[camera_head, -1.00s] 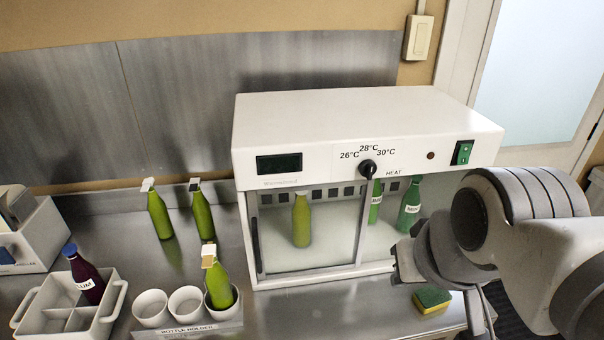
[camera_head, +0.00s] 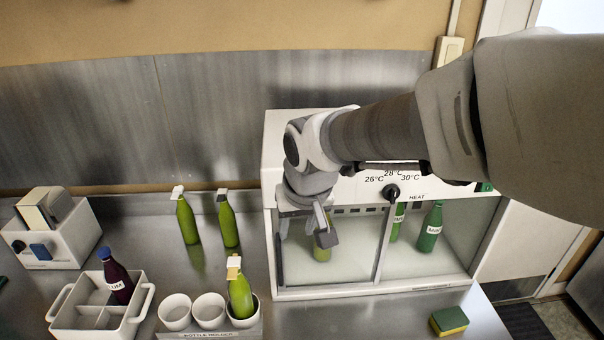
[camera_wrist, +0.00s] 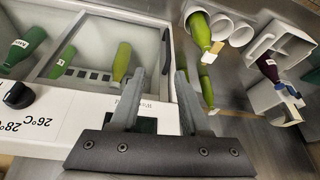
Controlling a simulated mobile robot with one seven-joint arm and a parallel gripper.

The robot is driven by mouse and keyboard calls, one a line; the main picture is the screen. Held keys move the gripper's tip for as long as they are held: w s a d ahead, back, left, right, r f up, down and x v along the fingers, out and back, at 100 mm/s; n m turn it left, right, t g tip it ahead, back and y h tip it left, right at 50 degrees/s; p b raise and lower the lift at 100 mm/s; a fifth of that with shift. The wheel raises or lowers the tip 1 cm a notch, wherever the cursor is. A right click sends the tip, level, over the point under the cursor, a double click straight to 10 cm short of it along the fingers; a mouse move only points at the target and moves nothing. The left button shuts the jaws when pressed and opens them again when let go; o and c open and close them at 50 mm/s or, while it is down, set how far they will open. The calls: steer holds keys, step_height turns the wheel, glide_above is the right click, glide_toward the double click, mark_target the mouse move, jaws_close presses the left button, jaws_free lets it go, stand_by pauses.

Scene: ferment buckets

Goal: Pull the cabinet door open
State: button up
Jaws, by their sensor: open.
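The white cabinet (camera_head: 432,288) stands on the steel counter, with a dial and temperature marks above its glass front. Its left glass door (camera_head: 345,262) appears shut, with green bottles visible behind the glass. The dark upright door handle (camera_head: 280,262) is at the door's left edge; it also shows in the wrist view (camera_wrist: 165,50). My gripper (camera_head: 304,230) is open and empty in front of the door's upper left part. In the wrist view, the handle lies beyond the two fingertips (camera_wrist: 161,72), between them in the picture, and appears untouched.
A sponge (camera_head: 449,321) lies at the front right.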

mark_target(280, 256)
steer(key=x, duration=0.6)
steer(key=a+x, duration=0.1)
steer(key=x, duration=0.5)
steer(key=a+x, duration=0.1)
steer(key=x, duration=0.5)
steer(key=shift+w+a, duration=0.2)
steer(key=shift+w, duration=0.1)
jaws_close()
stand_by(0.9)
